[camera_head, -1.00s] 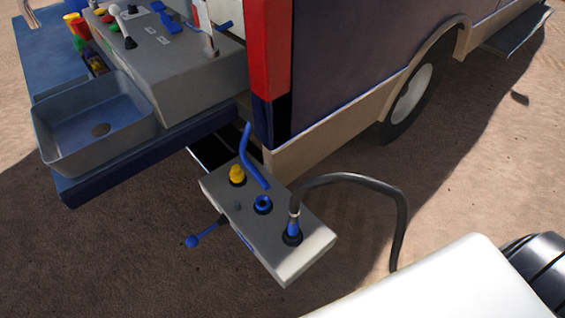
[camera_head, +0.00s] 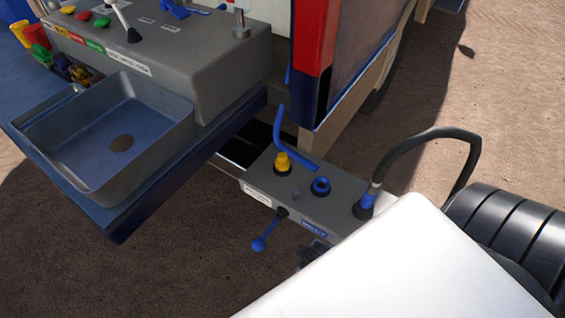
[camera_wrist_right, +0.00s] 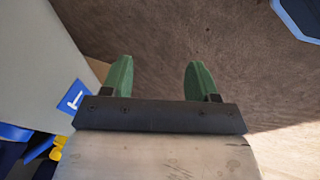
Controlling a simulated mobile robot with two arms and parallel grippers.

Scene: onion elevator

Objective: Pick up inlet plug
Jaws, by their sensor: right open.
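A grey panel box (camera_head: 260,187) stands low beside the truck. It carries a yellow plug (camera_head: 283,163), a blue ring-shaped fitting (camera_head: 320,187), and a black hose (camera_head: 440,134) with a blue connector (camera_head: 366,202). I cannot tell for certain which one is the inlet plug. My right gripper (camera_wrist_right: 160,78) is open and empty, its two green fingers over brown ground. Yellow (camera_wrist_right: 58,148) and blue parts show at the lower left of the right wrist view, away from the fingers. In the head view my white arm hides the panel's near right corner. My left gripper is not in view.
A blue-knobbed lever (camera_head: 258,244) sticks out of the panel's front. A bent blue handle (camera_head: 279,130) rises behind the yellow plug. A grey basin (camera_head: 160,165) on a blue deck is at the left. Bare ground lies in front of the deck.

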